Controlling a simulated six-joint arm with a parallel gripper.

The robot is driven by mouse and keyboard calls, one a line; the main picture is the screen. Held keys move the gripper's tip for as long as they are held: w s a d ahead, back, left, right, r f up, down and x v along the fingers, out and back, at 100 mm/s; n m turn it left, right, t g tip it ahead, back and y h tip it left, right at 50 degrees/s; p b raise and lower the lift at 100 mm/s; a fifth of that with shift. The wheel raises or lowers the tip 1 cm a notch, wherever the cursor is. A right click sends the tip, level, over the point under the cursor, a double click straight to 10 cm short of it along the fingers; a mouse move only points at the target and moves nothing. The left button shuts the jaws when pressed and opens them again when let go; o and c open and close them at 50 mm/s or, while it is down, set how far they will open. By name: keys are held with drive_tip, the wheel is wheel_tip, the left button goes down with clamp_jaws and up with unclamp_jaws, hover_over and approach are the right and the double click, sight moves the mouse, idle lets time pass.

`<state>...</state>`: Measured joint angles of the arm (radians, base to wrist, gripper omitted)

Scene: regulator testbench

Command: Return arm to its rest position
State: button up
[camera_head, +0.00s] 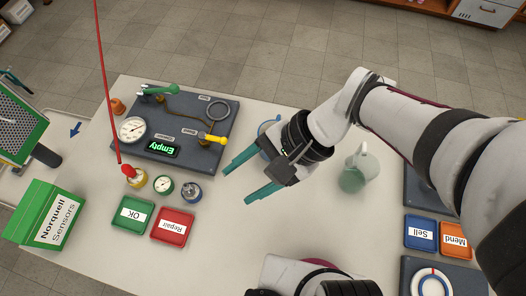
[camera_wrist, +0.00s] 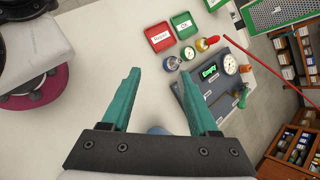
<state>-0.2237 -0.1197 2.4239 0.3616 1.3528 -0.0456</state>
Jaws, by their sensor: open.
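My gripper (camera_head: 252,176) has two teal fingers and is open with nothing between them. In the head view it hangs above the white table, just right of the dark test panel. In the wrist view its fingers (camera_wrist: 163,95) stand wide apart over bare table. My arm reaches in from the right side of the head view. The dark test panel (camera_head: 205,158) carries a dial gauge (camera_head: 132,129), a green display reading "Empty" (camera_head: 163,148), a green-handled valve (camera_head: 160,90) and a yellow-handled valve (camera_head: 212,139). How high the gripper is above the table I cannot tell.
Several small regulators, one a round gauge (camera_head: 163,184), stand near green "OK" (camera_head: 132,214) and red "Repair" (camera_head: 172,227) trays. A glass pitcher (camera_head: 359,170) stands under my arm. Blue "Sell" (camera_head: 420,232) and orange "Mend" (camera_head: 455,239) trays lie right. A red hose (camera_head: 106,80) hangs at left.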

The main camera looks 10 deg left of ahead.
drive_tip(key=s+d+t+h, duration=0.2)
drive_tip(key=d+h, duration=0.3)
drive_tip(key=d, duration=0.9)
drive_tip(key=shift+s+d+f+n+t, duration=0.2)
drive_tip(key=shift+s+n+t, duration=0.1)
drive_tip(key=shift+t, duration=0.3)
